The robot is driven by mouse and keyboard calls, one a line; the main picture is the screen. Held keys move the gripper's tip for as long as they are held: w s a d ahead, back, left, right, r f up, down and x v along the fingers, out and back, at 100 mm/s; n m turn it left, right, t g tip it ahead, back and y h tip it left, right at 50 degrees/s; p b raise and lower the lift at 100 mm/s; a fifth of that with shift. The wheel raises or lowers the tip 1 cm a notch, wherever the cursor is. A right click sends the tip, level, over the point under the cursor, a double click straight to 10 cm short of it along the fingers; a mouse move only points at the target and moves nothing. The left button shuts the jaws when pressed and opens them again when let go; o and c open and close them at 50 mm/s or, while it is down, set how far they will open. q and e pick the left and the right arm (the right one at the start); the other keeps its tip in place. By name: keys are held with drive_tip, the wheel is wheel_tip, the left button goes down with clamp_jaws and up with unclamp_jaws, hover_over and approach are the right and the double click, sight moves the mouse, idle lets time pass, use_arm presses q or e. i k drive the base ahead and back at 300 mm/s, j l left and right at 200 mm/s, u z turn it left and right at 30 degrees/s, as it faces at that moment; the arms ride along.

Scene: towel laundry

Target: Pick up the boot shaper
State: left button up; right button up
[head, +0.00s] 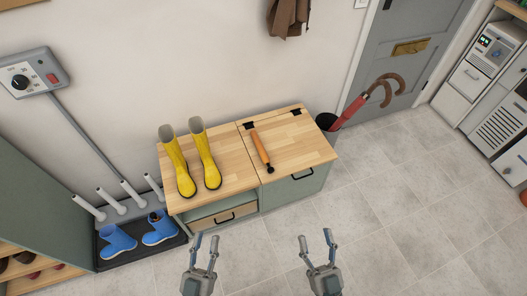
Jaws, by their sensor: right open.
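The boot shaper appears to be the orange-brown rod with dark ends (261,149) lying on the right half of the wooden-topped cabinet (291,150). A pair of yellow boots (206,155) stands upright on the left half of the same top. My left gripper (205,243) is open and empty, in front of the cabinet. My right gripper (316,241) is open and empty, to the right of it, also in front of the cabinet. Both grippers are well apart from the rod.
Blue boots (118,241) stand on a dark tray at left, below a rack with white pegs (131,190). An umbrella bin (328,123) stands at the cabinet's right. A control box (33,73) is on the wall. The tiled floor (400,220) at right is clear.

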sight(262, 154)
drive_tip(key=u, duration=1.8)
drive_tip(key=z, duration=1.8)
drive_tip(key=i+l, duration=0.15)
drive_tip(key=l, duration=0.25)
drive_tip(key=i+l, duration=0.15)
drive_tip(key=l, duration=0.25)
drive_tip(key=i+l+u, duration=0.1)
drive_tip(key=l, duration=0.25)
drive_tip(key=i+l, duration=0.15)
drive_tip(key=l, duration=0.25)
drive_tip(key=i+l+u, duration=0.1)
drive_tip(key=l, duration=0.3)
drive_tip(key=i+l, duration=0.15)
drive_tip(key=l, duration=0.3)
